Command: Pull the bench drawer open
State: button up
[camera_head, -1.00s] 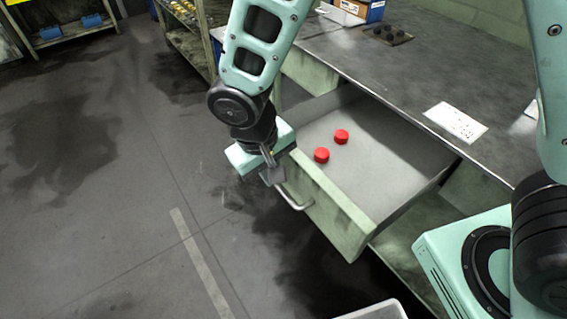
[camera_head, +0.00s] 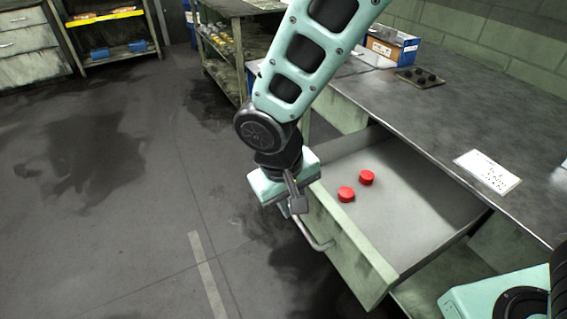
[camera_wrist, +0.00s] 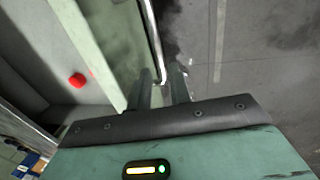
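The bench drawer (camera_head: 418,208) is pulled well out from under the bench, with its pale green front panel (camera_head: 350,250) facing the open floor. Its inside is visible and holds two red round pieces (camera_head: 346,194) (camera_head: 367,177). A metal bar handle (camera_head: 322,245) runs along the front. My gripper (camera_head: 298,204) is at the handle's far end. In the wrist view the two fingers (camera_wrist: 162,88) stand apart, with the end of the handle (camera_wrist: 154,45) showing at the gap between them. Contact with the handle cannot be told.
A shelf rack (camera_head: 222,55) stands beyond. The floor (camera_head: 120,220) left of the drawer is clear.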

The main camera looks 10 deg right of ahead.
notch_tip(320, 180, up, 15)
jog(key=s+a+p, duration=0.1)
jog(key=a, duration=0.1)
jog(key=shift+a, duration=0.35)
jog(key=shift+f, duration=0.1)
jog(key=s+d+r+n+y+p, duration=0.1)
jog(key=s+d+r+p, duration=0.1)
jog(key=s+d+p, duration=0.2)
jog(key=s+d+r+n+y+p, duration=0.1)
jog(key=s+d+p, duration=0.3)
jog(key=s, duration=0.4)
jog(key=shift+s+d+r+n+g+y, duration=0.2)
jog(key=shift+d+r+n+g+y, duration=0.15)
jog(key=shift+d+r+n, duration=0.45)
jog(key=shift+d, duration=0.1)
